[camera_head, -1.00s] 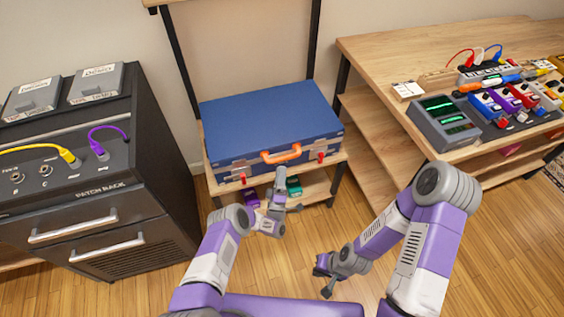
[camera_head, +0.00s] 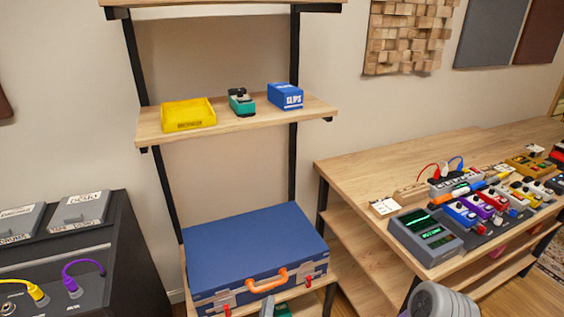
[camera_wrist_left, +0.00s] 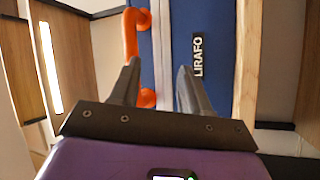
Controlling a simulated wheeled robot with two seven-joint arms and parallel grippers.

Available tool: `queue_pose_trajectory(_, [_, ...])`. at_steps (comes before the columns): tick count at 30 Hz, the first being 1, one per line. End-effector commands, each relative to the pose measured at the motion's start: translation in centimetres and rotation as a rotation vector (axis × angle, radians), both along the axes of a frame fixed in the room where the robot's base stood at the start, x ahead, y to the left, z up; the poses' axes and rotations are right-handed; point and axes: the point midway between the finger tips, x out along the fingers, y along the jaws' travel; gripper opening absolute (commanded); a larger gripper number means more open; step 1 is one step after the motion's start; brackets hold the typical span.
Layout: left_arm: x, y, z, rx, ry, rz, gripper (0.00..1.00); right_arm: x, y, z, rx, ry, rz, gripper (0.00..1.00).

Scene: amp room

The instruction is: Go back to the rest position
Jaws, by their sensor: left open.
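The blue case (camera_head: 255,245) lies shut on a shelf in the head view. My right gripper is out of view; only a grey joint of my right arm shows at the bottom right.
The shelf above holds a yellow bin (camera_head: 188,115), a green pedal (camera_head: 241,103) and a blue box (camera_head: 286,96). A wooden desk (camera_head: 375,170) with several pedals and a grey device (camera_head: 425,232) stands at the right. A black cabinet (camera_head: 120,255) stands at the left.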

Motion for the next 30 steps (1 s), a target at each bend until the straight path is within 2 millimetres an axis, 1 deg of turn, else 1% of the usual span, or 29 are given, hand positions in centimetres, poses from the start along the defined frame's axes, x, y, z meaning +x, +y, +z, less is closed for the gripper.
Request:
queue_pose_trajectory(1, [0.2, 0.3, 0.4, 0.057, 0.097, -0.011, 0.46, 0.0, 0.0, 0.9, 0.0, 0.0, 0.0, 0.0])
queue_pose_trajectory(4, [-0.7, 0.6, -0.4, 0.183, 0.307, -0.052, 0.46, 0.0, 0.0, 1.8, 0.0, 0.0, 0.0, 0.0])
queue_pose_trajectory(5, [-1.3, 0.7, -0.6, 0.22, 0.37, -0.069, 0.46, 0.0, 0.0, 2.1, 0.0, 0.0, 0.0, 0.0])
queue_pose_trajectory(8, [-4.2, 1.3, -1.2, 0.342, 0.576, -0.14, 0.46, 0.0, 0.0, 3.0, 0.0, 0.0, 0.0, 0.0])
queue_pose_trajectory(11, [-8.6, 1.9, -1.2, 0.454, 0.777, -0.237, 0.46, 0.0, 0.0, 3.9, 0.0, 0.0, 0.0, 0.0])
queue_pose_trajectory(12, [-10.7, 2.2, -1.0, 0.495, 0.853, -0.283, 0.46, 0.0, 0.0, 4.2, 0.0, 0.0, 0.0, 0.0])
queue_pose_trajectory(14, [-14.2, 2.7, -0.5, 0.552, 0.967, -0.356, 0.46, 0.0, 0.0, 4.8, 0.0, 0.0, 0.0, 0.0])
queue_pose_trajectory(15, [-16.8, 2.9, 0.0, 0.584, 1.04, -0.411, 0.46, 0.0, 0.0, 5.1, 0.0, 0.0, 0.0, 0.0])
queue_pose_trajectory(17, [-20.7, 3.3, 1.0, 0.625, 1.14, -0.496, 0.46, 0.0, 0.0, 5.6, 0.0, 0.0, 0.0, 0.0])
queue_pose_trajectory(18, [-23.2, 3.5, 1.8, 0.645, 1.198, -0.55, 0.46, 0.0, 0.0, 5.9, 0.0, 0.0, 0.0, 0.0])
queue_pose_trajectory(21, [-28.3, 3.9, 3.6, 0.677, 1.31, -0.668, 0.46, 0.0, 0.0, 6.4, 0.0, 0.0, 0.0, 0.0])
queue_pose_trajectory(24, [-31.7, 4.1, 4.9, 0.69, 1.377, -0.747, 0.46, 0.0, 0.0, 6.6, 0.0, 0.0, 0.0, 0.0])
queue_pose_trajectory(25, [-32.4, 4.1, 5.1, 0.691, 1.39, -0.764, 0.46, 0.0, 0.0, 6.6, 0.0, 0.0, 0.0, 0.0])
queue_pose_trajectory(27, [-33.4, 4.2, 5.5, 0.694, 1.409, -0.791, 0.46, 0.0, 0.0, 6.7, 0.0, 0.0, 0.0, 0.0])
queue_pose_trajectory(30, [-33.9, 4.2, 5.7, 0.695, 1.417, -0.802, 0.46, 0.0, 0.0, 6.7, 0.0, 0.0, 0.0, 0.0])
